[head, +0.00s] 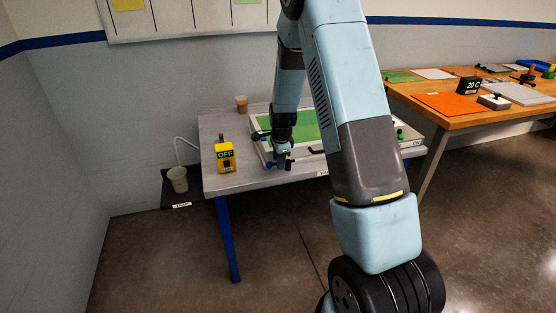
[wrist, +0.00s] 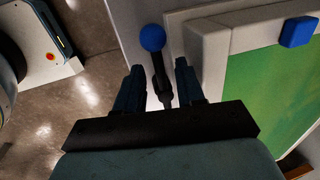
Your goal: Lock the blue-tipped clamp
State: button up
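The blue-tipped clamp shows in the wrist view as a blue ball (wrist: 152,38) on a dark lever (wrist: 163,88), beside the pale frame (wrist: 212,60) around a green panel (wrist: 268,95). My gripper (wrist: 159,80) is open, with one finger on each side of the lever and gaps visible beside it. In the head view my gripper (head: 283,163) is low at the front-left corner of the green panel (head: 298,126). It hides most of the clamp there, and I cannot tell the lever's position from that view.
A yellow box (head: 225,156) reading OFF stands left on the grey table (head: 212,185). A cup (head: 241,104) stands at the back. A dark handle (head: 259,134) is behind my gripper. A wooden bench (head: 455,120) stands right.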

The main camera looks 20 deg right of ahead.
grip_shut()
dwell(0.5)
jog(key=shift+a, duration=0.25)
